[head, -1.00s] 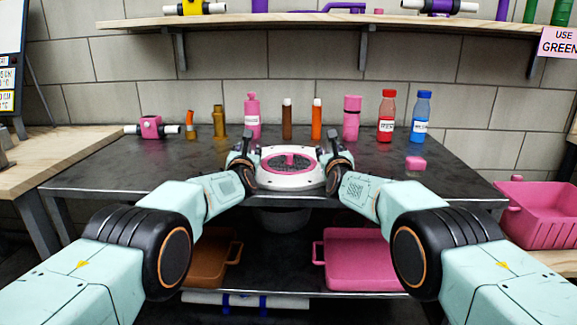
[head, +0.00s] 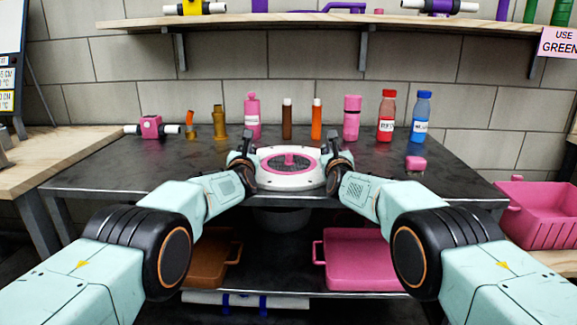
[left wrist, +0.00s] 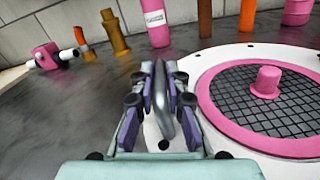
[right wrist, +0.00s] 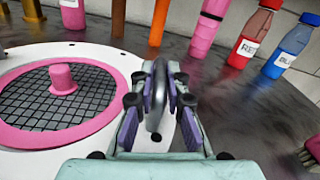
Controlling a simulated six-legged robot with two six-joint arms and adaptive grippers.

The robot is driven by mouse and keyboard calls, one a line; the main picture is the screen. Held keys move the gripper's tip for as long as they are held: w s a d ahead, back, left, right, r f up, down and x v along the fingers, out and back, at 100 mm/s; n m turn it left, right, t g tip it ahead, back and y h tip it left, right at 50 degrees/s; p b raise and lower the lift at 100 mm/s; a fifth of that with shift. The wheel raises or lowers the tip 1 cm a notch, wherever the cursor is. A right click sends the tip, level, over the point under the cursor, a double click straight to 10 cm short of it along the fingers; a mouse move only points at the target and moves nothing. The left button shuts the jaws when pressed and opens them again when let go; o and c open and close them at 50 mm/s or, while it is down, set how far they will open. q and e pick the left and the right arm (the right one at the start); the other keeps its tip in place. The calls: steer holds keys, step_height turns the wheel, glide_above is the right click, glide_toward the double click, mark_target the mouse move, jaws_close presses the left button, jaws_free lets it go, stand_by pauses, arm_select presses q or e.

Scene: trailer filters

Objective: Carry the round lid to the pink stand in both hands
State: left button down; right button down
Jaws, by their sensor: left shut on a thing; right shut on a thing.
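The round lid (head: 290,182) is white with a pink ring, dark mesh and a pink knob, and is level at the table's front edge. It fills the right of the left wrist view (left wrist: 215,62) and the left of the right wrist view (right wrist: 110,55). My left gripper (head: 243,152) is shut on the grey handle at its left side (left wrist: 163,105). My right gripper (head: 334,155) is shut on the handle at its right side (right wrist: 158,95). Whether the lid touches the table cannot be told. I cannot make out a pink stand for certain.
Several bottles and tubes, such as a pink bottle (head: 252,118) and a red bottle (head: 386,118), stand along the back of the dark table (head: 110,178). A small pink block (head: 415,163) lies at the right. Below are a brown tray (head: 215,262) and a pink tray (head: 365,262).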

arm_select(q)
steer(key=shift+w+r, duration=0.1)
steer(key=shift+r, duration=0.1)
arm_select(e)
steer(key=shift+w+r, duration=0.1)
steer(key=shift+r, duration=0.05)
arm_select(q)
steer(key=shift+r, duration=0.1)
arm_select(e)
steer(key=shift+r, duration=0.1)
